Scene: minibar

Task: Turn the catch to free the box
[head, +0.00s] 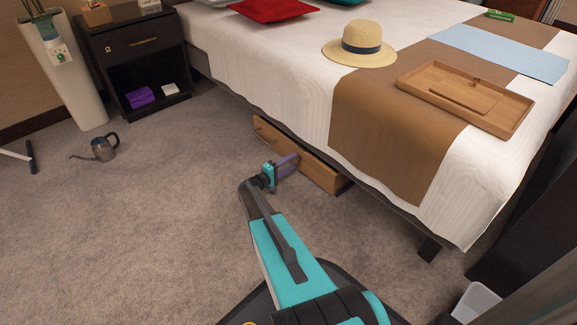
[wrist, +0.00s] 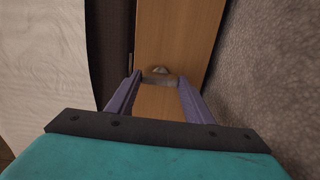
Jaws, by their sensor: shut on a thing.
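A wooden box (head: 322,174) with a light brown front sits under the edge of the bed. In the wrist view its wooden front (wrist: 180,35) runs up the middle. A small grey metal catch (wrist: 160,72) is on that front, between my fingertips. My gripper (head: 294,157) reaches the box front from the left. In the wrist view the purple fingers of my gripper (wrist: 160,82) are shut on the catch, one on each side. The catch's lower part and its exact turn are hard to make out. In the head view my gripper hides it.
The bed (head: 290,100) overhangs the box, with a brown runner (head: 385,140) hanging at its side. A wooden tray (head: 415,82) and a straw hat (head: 360,38) lie on top. The carpet between is clear.

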